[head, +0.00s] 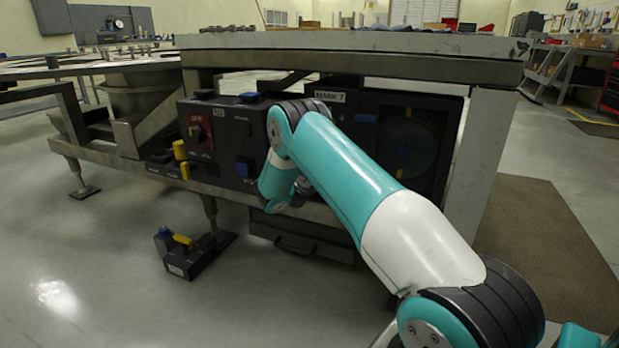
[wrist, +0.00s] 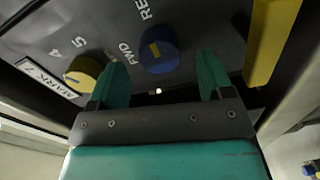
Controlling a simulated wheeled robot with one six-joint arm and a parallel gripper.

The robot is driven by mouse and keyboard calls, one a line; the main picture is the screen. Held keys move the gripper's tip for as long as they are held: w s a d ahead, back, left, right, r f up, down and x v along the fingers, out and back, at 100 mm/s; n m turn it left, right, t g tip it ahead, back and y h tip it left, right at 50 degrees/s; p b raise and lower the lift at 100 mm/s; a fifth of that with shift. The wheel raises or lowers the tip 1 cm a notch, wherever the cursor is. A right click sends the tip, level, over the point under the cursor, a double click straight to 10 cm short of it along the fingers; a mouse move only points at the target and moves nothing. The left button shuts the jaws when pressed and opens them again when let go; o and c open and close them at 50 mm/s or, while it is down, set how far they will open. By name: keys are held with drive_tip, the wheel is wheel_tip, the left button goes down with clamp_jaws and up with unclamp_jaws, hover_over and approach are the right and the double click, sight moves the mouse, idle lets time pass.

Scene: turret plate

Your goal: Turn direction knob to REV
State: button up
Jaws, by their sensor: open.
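The direction knob (wrist: 158,50) is a round blue knob with a yellow stripe on a dark panel in the wrist view. The FWD label is to its left and the REV label is above it. I cannot tell for sure which label the stripe points at. My gripper (wrist: 161,78) is open, its two teal fingers apart just below the knob in the picture. The knob shows beyond and between them, and no finger is clearly touching it. In the head view my arm hides the fingers and part of the panel.
A yellow knob (wrist: 83,73) with numbers 4 and 5 sits left of the fingers. A yellow bar (wrist: 268,40) stands out at right. In the head view the MARK 7 label (head: 330,97) marks the panel beneath the grey bench top (head: 440,68). A dark control box (head: 205,137) stands left.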

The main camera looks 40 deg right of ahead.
drive_tip(key=b+v, duration=1)
drive_tip(key=v, duration=0.4)
drive_tip(key=shift+s+a+b, duration=0.3)
drive_tip(key=shift+b, duration=0.05)
